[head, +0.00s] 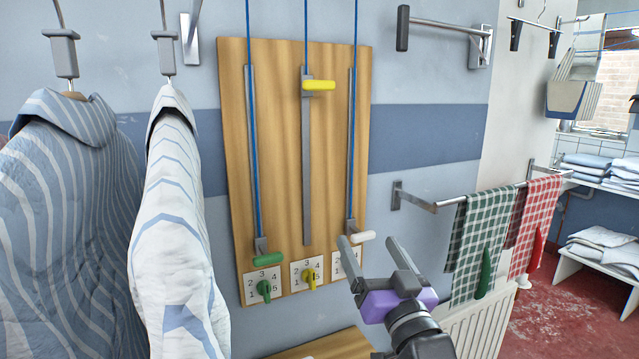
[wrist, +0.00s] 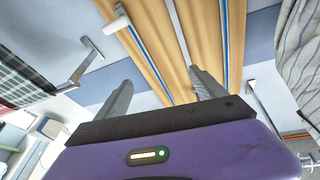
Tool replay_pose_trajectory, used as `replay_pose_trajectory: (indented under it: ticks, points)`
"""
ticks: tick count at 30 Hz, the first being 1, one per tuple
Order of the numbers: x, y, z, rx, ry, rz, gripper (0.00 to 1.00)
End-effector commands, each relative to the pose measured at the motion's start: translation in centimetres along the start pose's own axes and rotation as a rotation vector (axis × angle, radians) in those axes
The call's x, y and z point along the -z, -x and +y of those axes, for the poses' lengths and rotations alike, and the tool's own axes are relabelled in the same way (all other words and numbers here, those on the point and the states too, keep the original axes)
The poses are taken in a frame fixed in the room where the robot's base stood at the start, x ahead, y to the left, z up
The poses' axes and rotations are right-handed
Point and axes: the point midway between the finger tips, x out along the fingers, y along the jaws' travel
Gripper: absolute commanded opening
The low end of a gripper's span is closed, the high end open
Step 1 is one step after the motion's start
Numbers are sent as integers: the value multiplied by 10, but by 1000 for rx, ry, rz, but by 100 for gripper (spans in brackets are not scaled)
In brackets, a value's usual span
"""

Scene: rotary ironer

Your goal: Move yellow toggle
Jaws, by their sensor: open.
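A yellow toggle (head: 310,278) stands roughly upright on a white plate numbered 1 to 5 (head: 296,271), low in the middle of a wooden board (head: 275,150). A yellow slider handle (head: 318,85) sits near the top of the board's middle slot. My gripper (head: 366,241) is open and empty, at the board's lower right, right of the yellow toggle and close to the white handle in the picture. In the wrist view my gripper (wrist: 160,72) spreads before the board (wrist: 158,45); I see no yellow toggle there.
A green handle (head: 268,258) and green toggle (head: 264,289) are on the left; a white handle (head: 362,237) is on the right, its plate (head: 340,264) partly hidden. Striped shirts (head: 175,220) hang left. A towel rail (head: 450,201) and radiator (head: 480,325) are right.

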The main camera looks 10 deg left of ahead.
Motion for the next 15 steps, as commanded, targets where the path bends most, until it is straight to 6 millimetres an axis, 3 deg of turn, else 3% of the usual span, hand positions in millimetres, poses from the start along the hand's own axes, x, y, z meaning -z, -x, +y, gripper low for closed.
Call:
replay_pose_trajectory:
  ticks: [1,6,12,15]
  points:
    - [26,-23,-9,27,14,20,80]
    - [100,-81,-38,101,58,54,80]
    - [172,-122,-70,160,106,80,80]
    - [194,-132,-80,177,121,86,80]
